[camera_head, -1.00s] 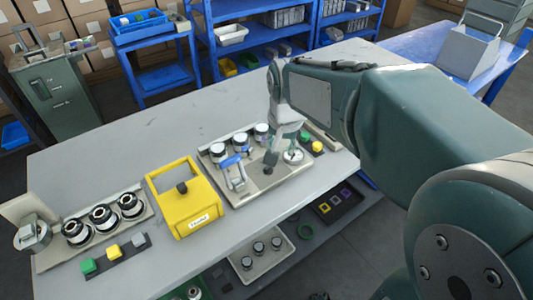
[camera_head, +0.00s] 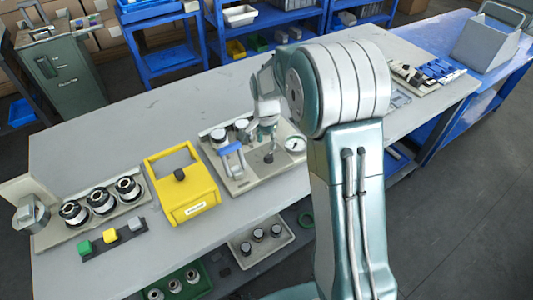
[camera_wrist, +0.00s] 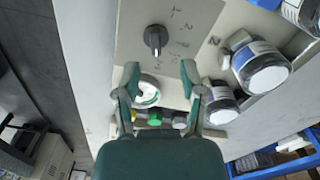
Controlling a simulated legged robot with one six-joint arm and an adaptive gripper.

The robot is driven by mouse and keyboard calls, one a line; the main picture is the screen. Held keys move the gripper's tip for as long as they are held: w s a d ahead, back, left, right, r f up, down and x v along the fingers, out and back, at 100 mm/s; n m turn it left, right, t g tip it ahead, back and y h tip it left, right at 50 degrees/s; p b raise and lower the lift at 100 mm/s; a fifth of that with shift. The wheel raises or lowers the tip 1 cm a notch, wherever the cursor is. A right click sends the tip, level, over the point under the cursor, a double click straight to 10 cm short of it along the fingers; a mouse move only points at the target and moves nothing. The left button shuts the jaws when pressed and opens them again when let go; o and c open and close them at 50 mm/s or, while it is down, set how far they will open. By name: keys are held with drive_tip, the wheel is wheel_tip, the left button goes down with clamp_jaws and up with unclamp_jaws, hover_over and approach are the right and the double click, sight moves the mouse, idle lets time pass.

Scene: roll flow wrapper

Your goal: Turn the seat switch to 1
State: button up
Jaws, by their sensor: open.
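A dark rotary switch (camera_wrist: 156,38) sits on a light grey panel (camera_wrist: 200,12) with small dark markings around it, too small to read surely. Its grip bar runs roughly up and down in the wrist view. In the head view the dark switch (camera_head: 269,158) is at the front of the panel. My gripper (camera_wrist: 160,76) is open and empty, with its two fingers apart, and the switch shows beyond the fingertips, not between them. In the head view my gripper (camera_head: 264,132) is over the panel, just behind the switch.
A white dial gauge (camera_head: 295,144) is right of the switch, and a blue-handled clamp (camera_head: 231,148) is left of it. Lidded jars (camera_head: 218,136) stand behind. A yellow box (camera_head: 183,195) and a row of cups (camera_head: 102,200) are further left.

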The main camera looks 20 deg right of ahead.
sight(269, 155)
drive_tip(key=f, duration=0.2)
drive_tip(key=d+f, duration=0.1)
drive_tip(key=f, duration=0.2)
drive_tip(key=shift+d+f, duration=0.1)
drive_tip(key=shift+f, duration=0.45)
drive_tip(key=shift+a, duration=0.35)
drive_tip(key=shift+c, duration=1.3)
clamp_jaws()
drive_tip(key=shift+d, duration=0.1)
